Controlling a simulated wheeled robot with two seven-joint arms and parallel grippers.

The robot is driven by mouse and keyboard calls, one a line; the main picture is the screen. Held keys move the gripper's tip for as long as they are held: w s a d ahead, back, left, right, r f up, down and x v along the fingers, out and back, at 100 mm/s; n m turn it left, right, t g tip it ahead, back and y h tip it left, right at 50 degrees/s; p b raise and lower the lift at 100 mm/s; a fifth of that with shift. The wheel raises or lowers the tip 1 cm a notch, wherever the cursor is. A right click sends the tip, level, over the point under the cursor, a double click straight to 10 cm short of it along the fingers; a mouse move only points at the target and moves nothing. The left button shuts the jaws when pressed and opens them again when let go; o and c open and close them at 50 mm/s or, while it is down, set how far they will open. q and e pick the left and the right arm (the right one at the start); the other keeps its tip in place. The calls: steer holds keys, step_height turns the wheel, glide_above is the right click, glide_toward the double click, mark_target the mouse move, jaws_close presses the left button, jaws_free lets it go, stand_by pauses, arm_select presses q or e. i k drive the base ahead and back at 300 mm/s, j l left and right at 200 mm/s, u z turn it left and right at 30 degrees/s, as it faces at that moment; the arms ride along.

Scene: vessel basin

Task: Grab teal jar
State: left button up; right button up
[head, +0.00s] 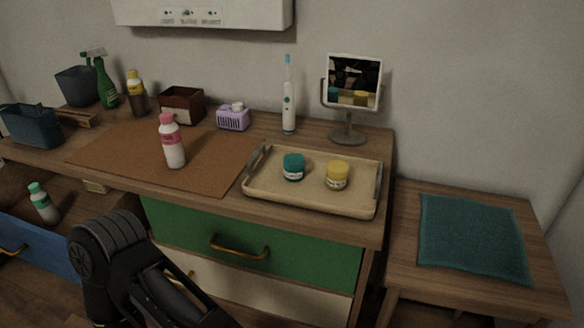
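The teal jar (293,167) stands upright on the left part of a beige tray (270,195) on the dresser top. It has a dark teal lid and a pale label. A yellow jar (337,176) stands to its right on the same tray, a small gap apart. Part of my black arm shows at the lower left, in front of the drawers and well below the tray. No gripper fingertips can be made out in the head view. Nothing touches the teal jar.
A pink-capped bottle (173,142) stands on a brown mat (105,150) left of the tray. An electric toothbrush (288,100) and a mirror (351,90) stand behind the tray. A side table with a teal cloth (473,238) is at right. The green drawer (300,248) is below the tray.

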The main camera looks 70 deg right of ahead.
mark_target(294, 163)
steer(key=i+l, duration=0.1)
steer(key=i, duration=0.2)
steer(key=i+l, duration=0.15)
steer(key=i+z, duration=0.1)
steer(key=z, duration=4.75)
steer(key=k+j, duration=1.1)
